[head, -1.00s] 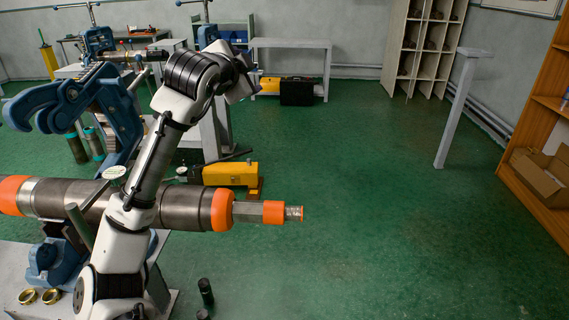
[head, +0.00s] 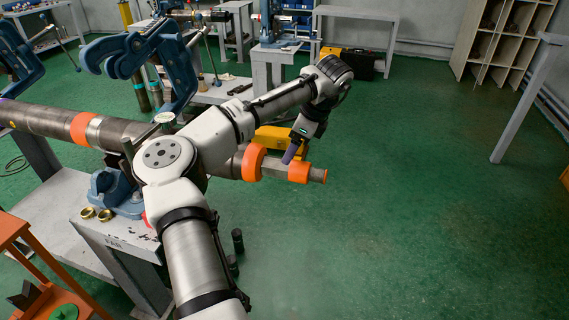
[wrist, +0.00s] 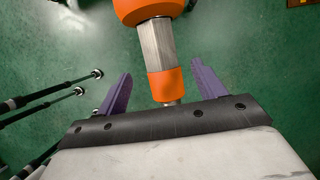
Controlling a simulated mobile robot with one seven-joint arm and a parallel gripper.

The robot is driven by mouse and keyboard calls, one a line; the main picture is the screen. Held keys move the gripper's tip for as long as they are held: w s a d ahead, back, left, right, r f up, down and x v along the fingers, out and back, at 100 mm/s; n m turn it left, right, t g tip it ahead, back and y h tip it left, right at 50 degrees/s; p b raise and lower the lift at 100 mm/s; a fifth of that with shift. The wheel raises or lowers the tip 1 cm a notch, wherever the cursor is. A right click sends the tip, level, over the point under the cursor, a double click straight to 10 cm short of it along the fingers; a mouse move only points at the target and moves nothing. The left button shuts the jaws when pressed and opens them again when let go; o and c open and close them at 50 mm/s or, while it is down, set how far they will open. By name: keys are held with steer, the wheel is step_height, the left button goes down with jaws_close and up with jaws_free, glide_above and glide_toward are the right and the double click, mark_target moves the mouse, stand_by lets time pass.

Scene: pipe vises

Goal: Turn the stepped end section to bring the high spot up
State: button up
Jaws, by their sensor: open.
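The stepped end section (head: 275,169) sticks out at the right end of the long grey pipe (head: 50,122). It is a bare metal length with flat faces, an orange band (head: 299,172) and a thinner metal tip (head: 318,176). A larger orange collar (head: 254,162) sits just inboard. My gripper (head: 290,153) is at the section in the head view, with one purple finger showing. In the wrist view, the open purple fingers (wrist: 162,68) stand on either side of the bare metal (wrist: 156,44) and orange band (wrist: 165,84), with gaps visible. I cannot tell where the high spot is.
A round dial gauge (head: 165,117) sits above the pipe near my arm. Brass rings (head: 97,213) lie on the bench. Floor to the right is clear.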

mark_target(256, 163)
steer(key=p+x, duration=0.1)
steer(key=x, duration=0.6)
steer(key=shift+f, duration=0.35)
steer(key=shift+c, duration=0.4)
steer(key=c, duration=0.9)
